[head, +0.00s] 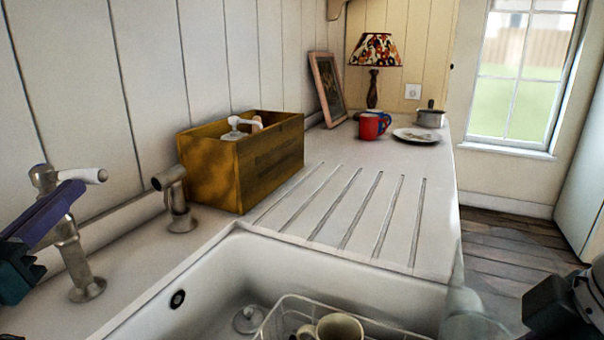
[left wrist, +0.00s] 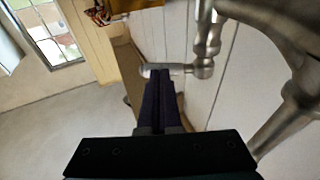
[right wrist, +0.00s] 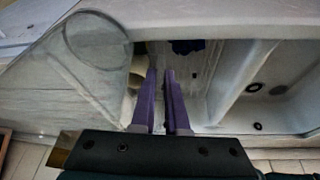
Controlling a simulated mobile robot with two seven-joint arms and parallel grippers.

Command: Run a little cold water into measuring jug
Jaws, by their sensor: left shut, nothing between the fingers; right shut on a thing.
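The tap (head: 70,240) with a white lever handle (head: 92,175) stands at the left of the sink (head: 205,285). My left gripper (head: 70,192) is shut and empty, its fingertips at or right beside the lever; I cannot tell if they touch. In the left wrist view the lever (left wrist: 155,70) lies just past the fingertips. The clear measuring jug (head: 468,312) is at the sink's right front edge, faint against the floor. My right gripper (right wrist: 160,75) is shut on the jug, which shows large in the right wrist view (right wrist: 92,45). No water stream shows.
A second metal fitting (head: 178,200) stands beside a wooden box (head: 270,160). A wire rack (head: 290,305) with a cream mug (head: 340,326) sits in the sink. The ribbed drainer (head: 350,215) is clear. A red mug (head: 370,127), plate and pan stand further back.

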